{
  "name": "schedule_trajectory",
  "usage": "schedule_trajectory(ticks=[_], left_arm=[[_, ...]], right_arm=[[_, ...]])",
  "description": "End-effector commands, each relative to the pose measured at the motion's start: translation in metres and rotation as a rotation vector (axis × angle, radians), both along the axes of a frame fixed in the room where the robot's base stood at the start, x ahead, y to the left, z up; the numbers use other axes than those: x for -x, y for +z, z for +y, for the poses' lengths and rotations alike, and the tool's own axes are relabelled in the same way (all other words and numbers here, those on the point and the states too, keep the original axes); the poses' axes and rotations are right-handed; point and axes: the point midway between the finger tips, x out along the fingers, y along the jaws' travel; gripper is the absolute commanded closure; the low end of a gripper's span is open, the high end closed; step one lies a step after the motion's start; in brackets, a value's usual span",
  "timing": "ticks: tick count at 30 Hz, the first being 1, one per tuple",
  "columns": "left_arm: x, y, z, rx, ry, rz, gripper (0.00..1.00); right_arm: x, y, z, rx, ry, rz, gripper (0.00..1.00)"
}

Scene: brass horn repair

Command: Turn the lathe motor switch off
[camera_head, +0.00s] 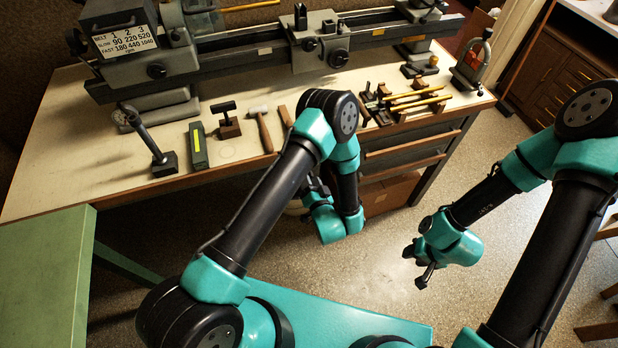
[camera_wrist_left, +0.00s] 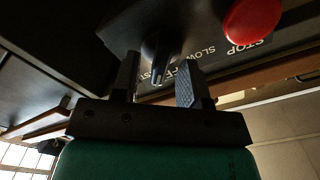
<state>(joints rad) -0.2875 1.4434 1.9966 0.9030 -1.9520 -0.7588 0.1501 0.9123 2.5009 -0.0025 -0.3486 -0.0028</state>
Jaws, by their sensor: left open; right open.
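The lathe motor switch (camera_wrist_left: 158,60) is a dark lever on a dark panel in the left wrist view. White lettering on the panel reads STOP and SLOW, and another word is partly hidden behind a finger. My left gripper (camera_wrist_left: 158,82) is open, with one finger on each side of the lever; I cannot tell whether either touches it. In the head view my left gripper (camera_head: 316,186) is at the bench's front edge, partly covered by my own arm, and the switch is hidden there. My right gripper (camera_head: 415,267) is open and empty over the floor.
A red stop button (camera_wrist_left: 251,18) sits right of the lever. The lathe (camera_head: 215,50) stands along the back of the bench (camera_head: 75,135). Hand tools, including a hammer (camera_head: 262,128) and a dark green block (camera_head: 197,145), lie in front of it. Floor around my right gripper is clear.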

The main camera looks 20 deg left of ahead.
Motion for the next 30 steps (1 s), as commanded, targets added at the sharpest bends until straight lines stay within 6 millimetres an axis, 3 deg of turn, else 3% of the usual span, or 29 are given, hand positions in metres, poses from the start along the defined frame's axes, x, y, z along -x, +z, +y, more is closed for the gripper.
schedule_trajectory(ticks=[5, 14, 27, 30], left_arm=[[-0.0123, 0.0004, 0.0082, 0.0, 0.001, -0.001, 0.6], [-0.014, 0.0002, 0.0091, 0.0, 0.0, 0.0, 0.6], [-0.0137, 0.0001, 0.0089, 0.0, 0.0, 0.0, 1.0], [-0.0137, 0.0001, 0.0089, 0.0, 0.0, 0.0, 1.0]], right_arm=[[0.0, 0.0, 0.0, 0.0, 0.0, 0.0, 0.57], [0.0, 0.0, 0.0, 0.0, 0.0, 0.0, 0.57], [0.0, 0.0, 0.0, 0.0, 0.0, 0.0, 0.57], [0.0, 0.0, 0.0, 0.0, 0.0, 0.0, 0.57]])
